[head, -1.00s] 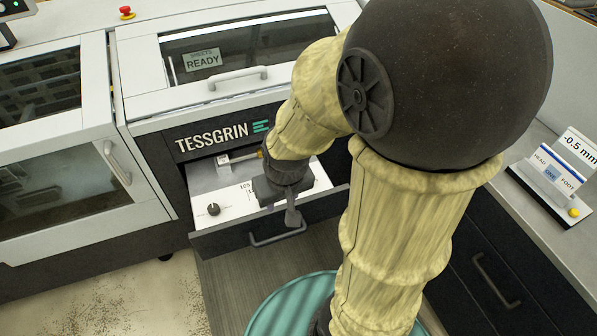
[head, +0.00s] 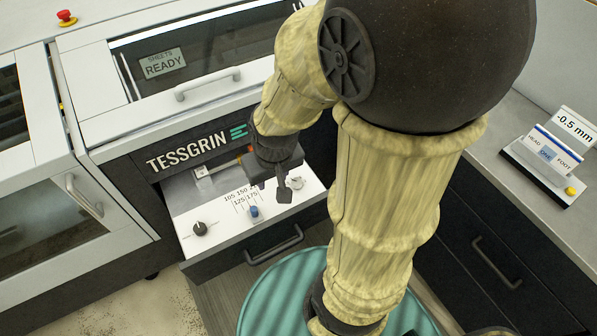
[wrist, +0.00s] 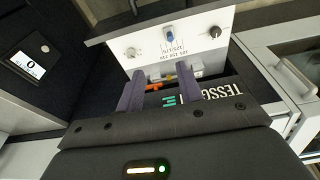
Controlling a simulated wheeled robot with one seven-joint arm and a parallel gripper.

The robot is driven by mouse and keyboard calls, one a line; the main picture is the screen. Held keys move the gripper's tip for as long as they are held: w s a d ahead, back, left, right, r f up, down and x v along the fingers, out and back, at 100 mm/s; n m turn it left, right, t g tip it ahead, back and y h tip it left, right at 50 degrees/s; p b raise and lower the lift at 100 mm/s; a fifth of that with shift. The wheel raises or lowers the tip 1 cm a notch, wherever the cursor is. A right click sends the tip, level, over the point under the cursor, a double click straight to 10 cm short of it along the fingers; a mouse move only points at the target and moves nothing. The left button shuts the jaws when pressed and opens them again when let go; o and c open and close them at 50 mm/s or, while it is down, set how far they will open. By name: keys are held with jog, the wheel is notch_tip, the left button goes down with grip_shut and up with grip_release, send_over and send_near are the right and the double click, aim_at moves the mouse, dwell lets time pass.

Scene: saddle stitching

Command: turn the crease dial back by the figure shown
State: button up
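The open drawer's white panel (head: 227,228) carries a black knob (head: 200,228) at its left, a blue slider (head: 254,211) by a scale marked 105 to 175, and a silver dial (head: 297,183) at its right. No readable label tells which is the crease dial. The wrist view shows the silver dial (wrist: 133,52), blue slider (wrist: 168,33) and black knob (wrist: 215,31). A card (head: 575,124) reads "-0.5 mm". My gripper (head: 272,188) is over the panel's back right, close to the silver dial in the picture. In the wrist view its fingers (wrist: 160,76) are apart and empty.
The drawer handle (head: 274,245) juts out in front. A sign (head: 163,62) reads "SHEETS READY". A small display (wrist: 30,66) in the wrist view appears to read 0.

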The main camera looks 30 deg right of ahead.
jog(key=shift+d, duration=0.1)
jog(key=shift+o, duration=0.8)
jog(key=o, duration=0.3)
jog(key=shift+w+f, duration=0.1)
jog(key=w+d+f+n+g+b, duration=0.2)
jog(key=w+d+f+n+b, duration=0.3)
jog(key=w+d+f+b, duration=1)
jog(key=w+f+b, duration=0.1)
jog(key=w+f, duration=0.2)
jog(key=shift+w+d+g+b, duration=0.2)
jog(key=shift+w+g+b, duration=0.1)
jog(key=shift+w+b, duration=0.1)
